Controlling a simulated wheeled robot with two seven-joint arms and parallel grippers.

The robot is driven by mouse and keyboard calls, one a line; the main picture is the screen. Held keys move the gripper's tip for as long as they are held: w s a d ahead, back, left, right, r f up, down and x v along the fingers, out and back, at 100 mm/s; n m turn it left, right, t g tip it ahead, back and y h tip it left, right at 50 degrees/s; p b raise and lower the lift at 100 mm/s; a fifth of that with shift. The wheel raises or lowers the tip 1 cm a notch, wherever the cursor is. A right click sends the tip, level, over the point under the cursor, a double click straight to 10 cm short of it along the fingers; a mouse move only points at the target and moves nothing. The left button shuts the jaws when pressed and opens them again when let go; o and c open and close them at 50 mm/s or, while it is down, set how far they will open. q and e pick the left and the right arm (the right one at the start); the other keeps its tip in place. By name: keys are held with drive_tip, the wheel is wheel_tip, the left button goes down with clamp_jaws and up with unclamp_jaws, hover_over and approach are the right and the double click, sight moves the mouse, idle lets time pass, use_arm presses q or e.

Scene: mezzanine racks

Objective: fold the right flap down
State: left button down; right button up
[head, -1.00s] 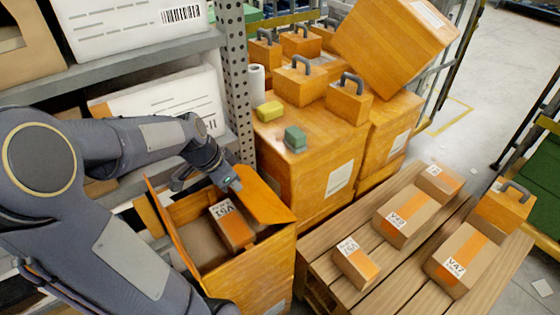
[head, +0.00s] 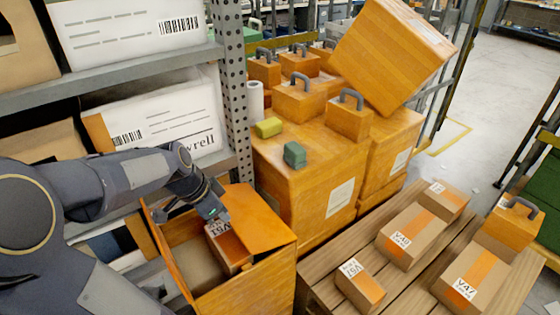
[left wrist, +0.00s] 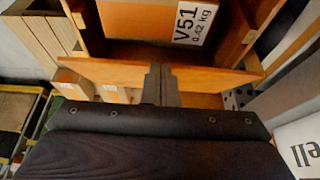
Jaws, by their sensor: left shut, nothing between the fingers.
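The open orange box (head: 262,285) stands at the lower middle of the head view. A parcel labelled V51 (head: 232,250) lies inside, and it also shows in the left wrist view (left wrist: 150,20). The right flap (head: 262,220) slopes inward over part of the opening and hides part of the inside. In the left wrist view the flap (left wrist: 115,72) is a thin orange strip across the picture. My left gripper (head: 218,216) is shut and empty, at the flap's inner edge; its fingertips (left wrist: 160,73) overlap the flap there. I cannot tell whether they touch. My right gripper is not in view.
A grey rack post (head: 233,90) and shelf (head: 130,70) stand behind and left of the box. Large orange crates (head: 305,190) stand behind it. A slatted wooden pallet (head: 330,255) with several labelled parcels is at the right.

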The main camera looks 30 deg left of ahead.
use_arm(q)
drive_tip(key=r+p, duration=0.1)
drive_tip(key=w+r+p, duration=0.1)
drive_tip(key=r, duration=0.1)
drive_tip(key=r+p, duration=0.1)
drive_tip(key=shift+w+d+r+p, duration=0.15)
drive_tip(key=shift+w+d+p, duration=0.05)
drive_tip(key=shift+d+p, duration=0.15)
drive_tip(key=s+a+r, duration=0.3)
drive_tip(key=s+r, duration=0.2)
drive_tip(key=s, duration=0.2)
drive_tip(key=w+d+r+m+g+y+p, duration=0.2)
drive_tip(key=w+d+m+g+p, duration=0.15)
drive_tip(key=w+m+p, duration=0.4)
drive_tip(key=w+d+r+m+g+y+p, duration=0.15)
drive_tip(key=w+m+g+p, duration=0.35)
drive_tip(key=m, duration=0.6)
drive_tip(key=shift+n+t, duration=0.25)
drive_tip(key=x, duration=1.4)
drive_tip(key=shift+s+d+r, duration=0.1)
drive_tip(key=shift+s+d, duration=0.05)
drive_tip(key=shift+s, duration=0.05)
